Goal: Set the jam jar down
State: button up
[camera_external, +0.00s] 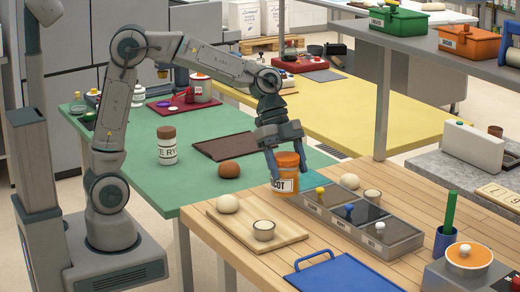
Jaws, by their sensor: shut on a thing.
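The jam jar (285,173) is orange with a rounded orange lid and a white label with dark letters ending in "COT". It is upright near the left end of the grey compartment tray, at the wooden table's back edge. My gripper (287,166) points down with its fingers on either side of the jar, shut on it. The jar's base is close to the wooden tabletop (385,270); I cannot tell whether it touches. The fingers cover part of its sides.
The grey compartment tray (309,207) stands right of the jar. A wooden board (247,230) with a dough ball (228,204) and a small cup (263,230) lies in front. A blue tray (345,277) is nearer. The green table (185,195) holds a rye jar (167,146) and brown bun (229,169).

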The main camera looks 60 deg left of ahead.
jog(key=a, duration=1.1)
jog(key=s+a+f, duration=0.1)
jog(key=s+a, duration=0.3)
jog(key=a, duration=0.3)
jog(key=s+a+f+p, duration=0.1)
jog(key=s+a, duration=0.3)
jog(key=a, duration=0.3)
jog(key=s+a+f, duration=0.1)
jog(key=s+a, duration=0.3)
jog(key=a, duration=0.3)
jog(key=shift+w+a+f+p, duration=0.2)
jog(key=shift+a+f+p, duration=0.05)
jog(key=shift+a+f, duration=1.65)
jog(key=shift+w+a+f+p, duration=0.25)
jog(key=shift+a+f, duration=1.5)
jog(key=shift+a, duration=0.25)
jog(key=shift+w+a+f+p, duration=0.2)
jog(key=shift+a+f+p, duration=0.05)
jog(key=shift+a+f, duration=1.65)
jog(key=shift+r, duration=0.1)
jog(key=o, duration=1.3)
